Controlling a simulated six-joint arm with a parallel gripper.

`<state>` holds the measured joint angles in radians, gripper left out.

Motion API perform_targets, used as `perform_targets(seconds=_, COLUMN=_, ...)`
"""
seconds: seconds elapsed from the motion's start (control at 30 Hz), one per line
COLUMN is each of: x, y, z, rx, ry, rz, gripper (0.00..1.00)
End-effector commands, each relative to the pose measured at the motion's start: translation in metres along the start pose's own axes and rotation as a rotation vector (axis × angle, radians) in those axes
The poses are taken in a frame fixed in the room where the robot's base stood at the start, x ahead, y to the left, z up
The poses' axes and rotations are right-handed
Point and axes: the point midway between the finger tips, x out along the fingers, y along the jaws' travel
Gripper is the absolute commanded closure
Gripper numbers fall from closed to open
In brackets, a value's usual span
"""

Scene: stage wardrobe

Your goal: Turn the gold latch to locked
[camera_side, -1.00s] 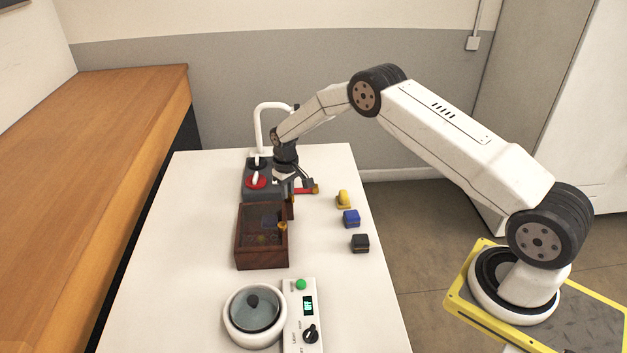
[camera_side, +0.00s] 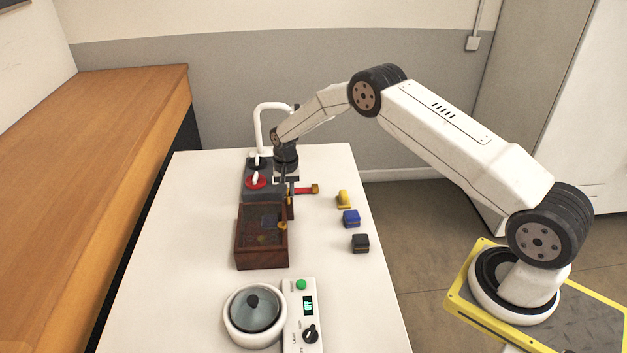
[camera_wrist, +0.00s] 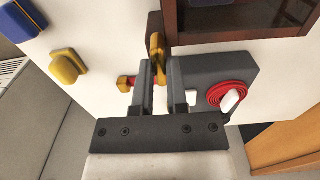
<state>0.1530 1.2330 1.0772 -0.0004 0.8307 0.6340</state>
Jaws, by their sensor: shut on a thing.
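The gold latch (camera_wrist: 157,44) sits on a small dark brown post (camera_wrist: 154,22) in the wrist view. My gripper (camera_wrist: 159,66) has its two grey fingers close on either side of the latch's gold part, shut on it. In the side view my gripper (camera_side: 287,193) points down at the brown post (camera_side: 291,210), just behind the wooden box. There the latch is small and partly hidden by the fingers, so I cannot read its exact angle or any marking.
The wooden box (camera_side: 262,258) with a glazed top stands in front. A grey unit with a red dial (camera_side: 256,183) is behind left, with a red bar (camera_side: 303,190) beside it. Yellow (camera_side: 344,200), blue (camera_side: 351,218) and black (camera_side: 360,243) pieces lie right. A white pot (camera_side: 233,328) stands in front.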

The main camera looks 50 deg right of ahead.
Motion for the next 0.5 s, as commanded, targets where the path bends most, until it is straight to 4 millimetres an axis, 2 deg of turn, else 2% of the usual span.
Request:
perform_targets(seconds=0.43, x=0.0007, y=0.0004, z=0.0016, rx=0.016, ry=-0.006, rz=0.003, gripper=1.00)
perform_targets(seconds=0.47, x=0.0007, y=0.0004, z=0.0016, rx=0.016, ry=-0.006, rz=0.003, gripper=0.79)
perform_targets(seconds=0.5, x=0.0007, y=0.0004, z=0.0016, rx=0.016, ry=-0.005, rz=0.002, gripper=0.67)
